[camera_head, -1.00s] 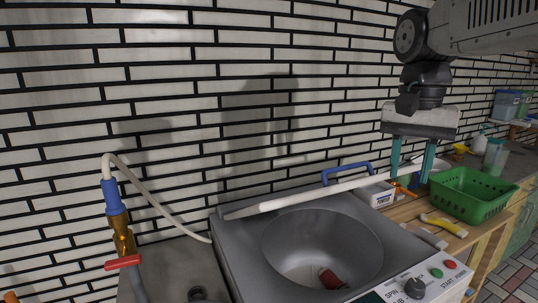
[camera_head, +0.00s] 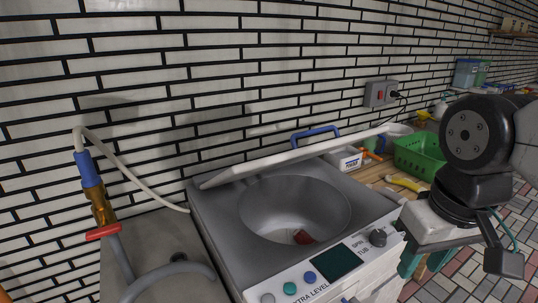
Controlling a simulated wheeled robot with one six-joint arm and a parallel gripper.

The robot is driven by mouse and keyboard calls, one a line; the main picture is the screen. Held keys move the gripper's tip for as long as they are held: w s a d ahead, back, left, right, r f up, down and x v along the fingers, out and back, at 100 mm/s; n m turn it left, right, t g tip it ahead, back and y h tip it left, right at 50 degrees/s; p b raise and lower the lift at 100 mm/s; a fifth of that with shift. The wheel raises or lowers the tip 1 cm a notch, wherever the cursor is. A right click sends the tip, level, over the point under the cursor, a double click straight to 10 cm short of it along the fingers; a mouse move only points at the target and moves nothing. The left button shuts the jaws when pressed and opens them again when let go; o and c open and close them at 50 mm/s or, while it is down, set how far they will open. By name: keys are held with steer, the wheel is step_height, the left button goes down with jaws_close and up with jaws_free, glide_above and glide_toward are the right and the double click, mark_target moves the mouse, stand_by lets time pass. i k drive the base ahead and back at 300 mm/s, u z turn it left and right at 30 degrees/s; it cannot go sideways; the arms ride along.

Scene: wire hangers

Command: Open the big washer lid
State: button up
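The washer (camera_head: 220,225) is a grey top-loading machine with a round open tub (camera_head: 295,212). Its big lid (camera_head: 290,158) is a pale slab seen nearly edge-on, raised at the tub's back edge. A blue handle (camera_head: 315,131) shows behind the lid's upper edge. A small red item (camera_head: 303,237) lies in the tub. My gripper (camera_head: 420,264) is at the washer's front right corner, low and apart from the lid. Its teal fingers look spread with nothing between them; their tips are partly hidden.
The control panel (camera_head: 336,262) with buttons and a knob (camera_head: 378,237) faces front. A green basket (camera_head: 420,154), a white box (camera_head: 344,158) and a yellow item (camera_head: 408,184) sit on the right counter. A hose (camera_head: 125,168) and blue-and-brass tap (camera_head: 97,195) are at left. A socket (camera_head: 381,94) is on the wall.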

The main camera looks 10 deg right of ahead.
mark_target(247, 169)
steer(key=z, duration=0.05)
steer(key=k, duration=1.2)
steer(key=z, duration=0.55)
steer(key=i, duration=1.25)
steer(key=u, duration=0.8)
steer(key=i, duration=0.5)
steer(key=u, duration=0.55)
